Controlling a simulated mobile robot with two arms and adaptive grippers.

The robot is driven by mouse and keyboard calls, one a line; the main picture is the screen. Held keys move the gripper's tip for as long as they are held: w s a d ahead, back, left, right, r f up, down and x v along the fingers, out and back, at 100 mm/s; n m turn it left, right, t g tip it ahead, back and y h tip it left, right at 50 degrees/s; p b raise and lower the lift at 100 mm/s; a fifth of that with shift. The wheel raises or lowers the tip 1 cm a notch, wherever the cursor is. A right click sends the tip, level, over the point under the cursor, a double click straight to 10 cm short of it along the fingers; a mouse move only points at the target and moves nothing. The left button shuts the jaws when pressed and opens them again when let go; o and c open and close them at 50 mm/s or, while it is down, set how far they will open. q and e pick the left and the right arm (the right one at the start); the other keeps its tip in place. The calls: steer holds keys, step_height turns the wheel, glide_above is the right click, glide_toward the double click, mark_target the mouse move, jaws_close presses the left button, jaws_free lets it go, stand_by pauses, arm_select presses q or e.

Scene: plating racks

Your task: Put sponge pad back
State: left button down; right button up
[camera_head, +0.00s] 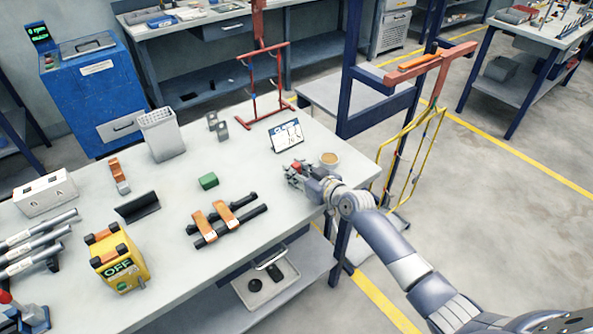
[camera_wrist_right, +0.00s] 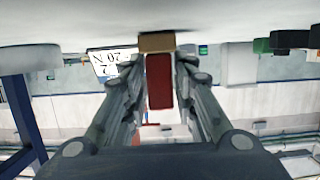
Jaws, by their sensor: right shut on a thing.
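My right gripper (camera_head: 296,172) is low over the right part of the table, just left of a small round cup (camera_head: 330,160) with tan contents. It is shut on the sponge pad, a dark red block (camera_wrist_right: 159,82) with a tan end piece (camera_wrist_right: 157,42). In the wrist view the red part is between the two fingers, and the tan end sticks out beyond the fingertips, close to the pale tabletop. I cannot tell whether it touches the table. In the head view only a bit of red shows at the gripper. My left gripper is not in view.
A white sign card (camera_head: 287,136) stands behind the gripper. A green block (camera_head: 208,181), orange-and-black holders (camera_head: 226,216) and a yellow OFF box (camera_head: 118,259) are left on the table (camera_head: 265,262). A red frame (camera_head: 263,85) stands behind; a yellow rack (camera_head: 410,160) hangs right.

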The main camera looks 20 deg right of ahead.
steer(key=shift+f, duration=0.2)
steer(key=o, duration=1)
steer(key=shift+r, duration=0.1)
steer(key=shift+c, duration=0.2)
steer(key=shift+r, duration=0.15)
steer(key=v, duration=1.2)
steer(key=shift+b, duration=0.3)
